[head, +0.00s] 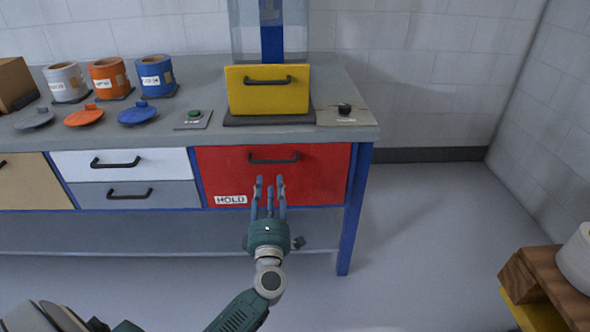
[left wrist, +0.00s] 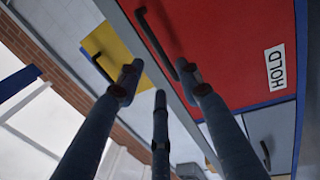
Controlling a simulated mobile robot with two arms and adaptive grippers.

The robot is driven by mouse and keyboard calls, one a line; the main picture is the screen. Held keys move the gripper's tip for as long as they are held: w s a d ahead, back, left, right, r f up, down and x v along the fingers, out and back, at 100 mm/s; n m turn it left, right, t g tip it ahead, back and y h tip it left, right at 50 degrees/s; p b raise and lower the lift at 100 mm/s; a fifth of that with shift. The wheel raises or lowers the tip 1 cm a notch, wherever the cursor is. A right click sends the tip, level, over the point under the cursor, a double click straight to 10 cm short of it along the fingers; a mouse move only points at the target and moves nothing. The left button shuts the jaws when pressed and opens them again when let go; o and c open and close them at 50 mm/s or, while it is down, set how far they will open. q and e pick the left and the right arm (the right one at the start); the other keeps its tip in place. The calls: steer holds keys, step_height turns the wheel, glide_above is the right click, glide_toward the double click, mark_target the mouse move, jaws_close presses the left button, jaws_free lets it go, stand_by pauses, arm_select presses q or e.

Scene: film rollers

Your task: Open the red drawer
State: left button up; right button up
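The red drawer (head: 325,180) is at the right end of the bench front, and its face looks flush with the bench. It has a black bar handle (head: 274,160) near its top and a white HOLD label (head: 231,199) at its lower left. My left gripper (head: 270,184) is in front of the drawer, below the handle, with its fingers spread and nothing between them. In the left wrist view the red drawer (left wrist: 235,35) and its handle (left wrist: 155,40) lie beyond the fingertips (left wrist: 160,85); I see no clear contact. My right gripper is not in view.
White (head: 75,163) and grey (head: 170,195) drawers sit to the left. A yellow box front (head: 268,98) with a handle stands on the bench (head: 215,75). A blue bench leg (head: 354,215) is right of the red drawer. Open floor (head: 430,230) lies to the right.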

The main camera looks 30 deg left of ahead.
mark_target(270, 162)
arm_select(q)
steer(key=b+x, duration=0.1)
steer(key=x, duration=0.8)
steer(key=shift+w+a, duration=0.25)
steer(key=shift+w+a+r, duration=0.1)
steer(key=shift+w+a, duration=0.05)
steer(key=shift+w, duration=0.2)
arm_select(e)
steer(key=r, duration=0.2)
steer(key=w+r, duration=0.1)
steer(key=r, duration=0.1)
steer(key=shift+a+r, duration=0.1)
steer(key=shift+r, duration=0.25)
arm_select(q)
steer(key=shift+c, duration=0.2)
jaws_close()
